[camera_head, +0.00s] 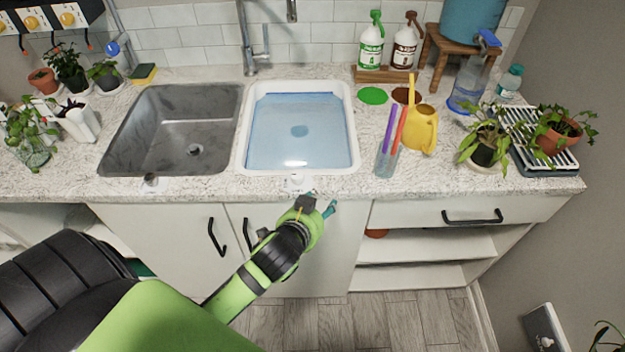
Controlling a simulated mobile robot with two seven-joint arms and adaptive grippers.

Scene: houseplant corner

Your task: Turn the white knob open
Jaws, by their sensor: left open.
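The white knob (295,181) sits on the counter's front edge, just in front of the white basin (351,125) of water. My left gripper (318,202) is open and empty, just below and to the right of the knob, in front of the cabinet. Its fingertips look close to the knob, but I cannot tell whether they touch it. Whether the knob is turned is too small to tell. My right gripper is not in view.
A dark knob (151,180) sits in front of the grey sink (172,130). Right of the basin stand a holder (385,162) with purple and orange sticks, a yellow watering can (422,128) and potted plants. The cabinet's dark handles are below.

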